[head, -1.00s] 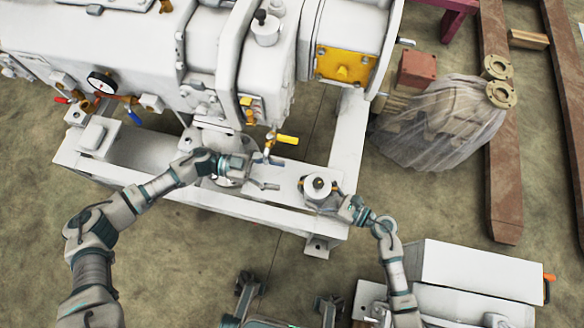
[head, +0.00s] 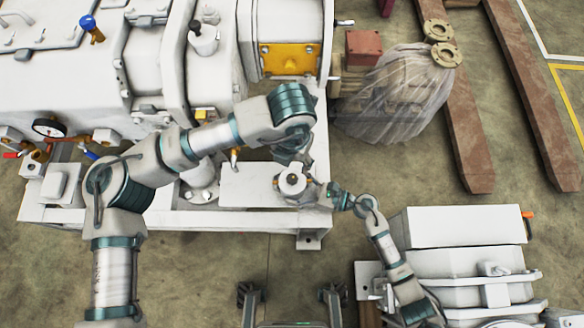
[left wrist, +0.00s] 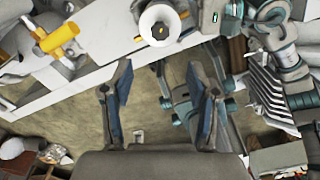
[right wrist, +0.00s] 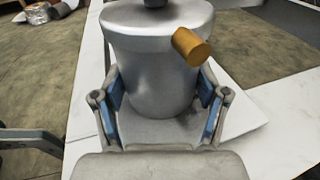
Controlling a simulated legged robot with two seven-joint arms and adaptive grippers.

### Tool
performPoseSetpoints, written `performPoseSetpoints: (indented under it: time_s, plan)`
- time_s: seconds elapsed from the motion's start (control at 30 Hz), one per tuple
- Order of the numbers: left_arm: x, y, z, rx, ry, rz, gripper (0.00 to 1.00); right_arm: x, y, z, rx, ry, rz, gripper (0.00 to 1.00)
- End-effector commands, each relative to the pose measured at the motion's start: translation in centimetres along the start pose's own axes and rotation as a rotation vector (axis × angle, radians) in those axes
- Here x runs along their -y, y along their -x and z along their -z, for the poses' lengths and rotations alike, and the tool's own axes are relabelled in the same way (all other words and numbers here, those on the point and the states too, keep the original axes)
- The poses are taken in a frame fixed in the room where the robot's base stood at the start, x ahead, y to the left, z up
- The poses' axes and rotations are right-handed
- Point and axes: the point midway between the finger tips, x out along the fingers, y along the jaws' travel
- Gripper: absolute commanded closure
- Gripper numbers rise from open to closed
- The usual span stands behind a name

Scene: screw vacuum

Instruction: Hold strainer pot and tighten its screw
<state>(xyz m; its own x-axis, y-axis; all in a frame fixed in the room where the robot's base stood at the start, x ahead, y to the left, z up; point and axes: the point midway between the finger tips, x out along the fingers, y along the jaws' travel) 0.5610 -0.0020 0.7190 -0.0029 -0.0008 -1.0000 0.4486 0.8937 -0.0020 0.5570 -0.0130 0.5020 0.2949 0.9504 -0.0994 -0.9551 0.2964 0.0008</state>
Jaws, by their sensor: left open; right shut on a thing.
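The strainer pot (head: 291,187) is a light grey metal cylinder on the white base frame. In the right wrist view the pot (right wrist: 150,75) stands upright with a brass screw (right wrist: 191,46) sticking out near its lid and a dark knob on top. My right gripper (head: 312,190) is shut around the pot's body, with a blue-padded finger (right wrist: 160,115) on each side. My left gripper (head: 291,155) is open and empty above and just behind the pot. In the left wrist view the pot (left wrist: 160,38) lies beyond the open fingertips (left wrist: 160,80), apart from them.
The large white vacuum machine (head: 150,60) stands behind, with a yellow panel (head: 289,58). A yellow-handled valve (left wrist: 60,38) is near the pot. A wrapped bundle (head: 395,95) lies to the right. A white machine (head: 460,240) stands at front right.

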Motion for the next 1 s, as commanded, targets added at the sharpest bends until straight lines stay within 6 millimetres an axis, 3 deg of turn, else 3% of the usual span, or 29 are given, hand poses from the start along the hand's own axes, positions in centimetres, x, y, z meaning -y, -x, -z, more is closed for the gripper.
performPoseSetpoints:
  time_s: [0.53,0.7,1.0]
  plan:
    - [-0.1,-9.9,0.0,-0.001,0.0,-0.003,0.41,-0.1,0.0,0.0,0.002,-0.001,-0.001,0.46]
    - [-0.1,-11.3,0.0,0.0,0.0,-0.003,0.41,-0.1,0.0,0.0,0.002,-0.001,-0.001,0.46]
    - [0.0,-11.6,0.0,0.001,0.0,-0.002,0.41,-0.1,0.0,0.0,0.001,0.0,-0.001,0.46]
